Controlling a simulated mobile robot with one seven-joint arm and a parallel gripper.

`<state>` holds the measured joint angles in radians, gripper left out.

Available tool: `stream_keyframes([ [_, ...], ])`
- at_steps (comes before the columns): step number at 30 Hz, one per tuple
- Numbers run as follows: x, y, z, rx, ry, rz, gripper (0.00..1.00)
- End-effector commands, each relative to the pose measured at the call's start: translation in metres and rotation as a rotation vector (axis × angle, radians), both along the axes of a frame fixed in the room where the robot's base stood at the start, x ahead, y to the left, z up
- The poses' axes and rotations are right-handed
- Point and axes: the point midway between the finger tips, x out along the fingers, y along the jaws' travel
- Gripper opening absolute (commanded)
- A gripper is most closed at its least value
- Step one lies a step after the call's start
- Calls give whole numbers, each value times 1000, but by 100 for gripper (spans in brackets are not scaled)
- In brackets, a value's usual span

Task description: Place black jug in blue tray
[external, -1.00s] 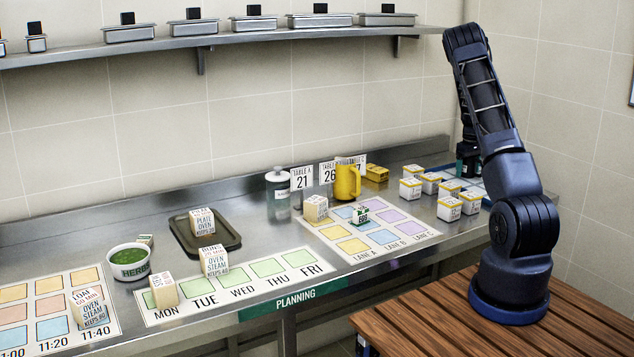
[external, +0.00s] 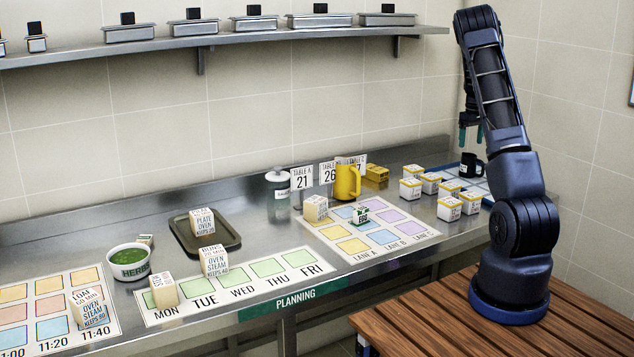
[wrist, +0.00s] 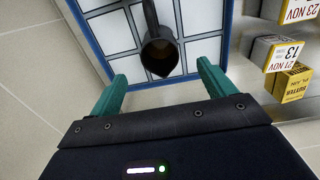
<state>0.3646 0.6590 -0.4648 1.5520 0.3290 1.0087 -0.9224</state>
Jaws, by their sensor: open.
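The black jug (external: 469,164) stands upright in the blue tray (external: 481,186) at the back right of the counter. The wrist view shows the jug (wrist: 160,52) from above, resting on the pale gridded floor of the tray, whose blue rim (wrist: 87,45) runs around it. My gripper (external: 471,137) is above the jug, open, its teal fingers apart with nothing between them. In the wrist view the open fingers (wrist: 161,72) point toward the jug without touching it. My arm hides part of the tray's right side in the external view.
Several white labelled boxes (external: 411,188) stand left of the tray, some at its edge. A yellow butter box (external: 377,173) and a yellow jug (external: 347,182) stand farther left. The tiled wall is close behind. A steel shelf (external: 220,37) with lidded pans runs above.

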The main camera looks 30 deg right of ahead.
Motion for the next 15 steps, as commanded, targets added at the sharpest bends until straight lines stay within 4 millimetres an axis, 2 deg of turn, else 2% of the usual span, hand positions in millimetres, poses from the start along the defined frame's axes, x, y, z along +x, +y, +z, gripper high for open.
stream_keyframes([
  [5, -1, 18, 22, 5, -17, -6, 82],
  [8, -4, 43, 45, 13, -40, -14, 82],
  [15, -21, 120, 104, 37, -97, -31, 82],
])
